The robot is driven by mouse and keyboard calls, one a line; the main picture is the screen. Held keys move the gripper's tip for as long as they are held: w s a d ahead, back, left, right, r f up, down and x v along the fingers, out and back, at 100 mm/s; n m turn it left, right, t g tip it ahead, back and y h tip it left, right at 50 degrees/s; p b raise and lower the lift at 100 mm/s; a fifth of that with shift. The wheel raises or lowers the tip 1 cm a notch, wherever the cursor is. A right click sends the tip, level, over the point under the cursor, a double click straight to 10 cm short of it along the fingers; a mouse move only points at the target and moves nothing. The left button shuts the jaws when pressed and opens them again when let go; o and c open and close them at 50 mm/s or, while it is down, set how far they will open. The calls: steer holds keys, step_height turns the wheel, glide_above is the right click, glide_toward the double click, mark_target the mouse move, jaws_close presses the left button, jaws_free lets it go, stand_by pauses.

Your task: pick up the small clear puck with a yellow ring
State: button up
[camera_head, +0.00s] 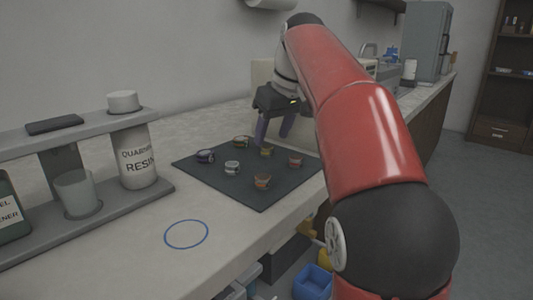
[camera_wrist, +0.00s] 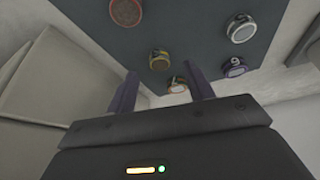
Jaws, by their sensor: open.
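Several small pucks with coloured rings sit on a dark mat (camera_head: 215,186). The puck with a yellow ring (camera_head: 267,150) stands near the back of the mat; its clear body is too small to make out. In the wrist view, a yellow-ringed puck (camera_wrist: 160,60) shows just beyond the fingertips, between their lines. My gripper (camera_head: 273,140) is open and empty above the back part of the mat. Its two fingers (camera_wrist: 163,80) also show in the wrist view, apart from the pucks. An orange-toned puck (camera_wrist: 177,84) lies between the fingertips in that picture.
Other pucks stand close by: a dark blue one (camera_head: 205,156), a pale one (camera_head: 232,168), an orange one (camera_head: 262,181) and a red one (camera_head: 295,161). A grey rack (camera_head: 110,199) with a resin container (camera_head: 137,160) stands left. The counter around the blue circle (camera_head: 186,234) is clear.

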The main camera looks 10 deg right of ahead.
mark_target(268, 147)
steer(key=x, duration=0.3)
steer(key=shift+w+f+b, duration=0.15)
steer(key=shift+f+b, duration=0.15)
steer(key=shift+b, duration=0.05)
steer(key=c, duration=1.1)
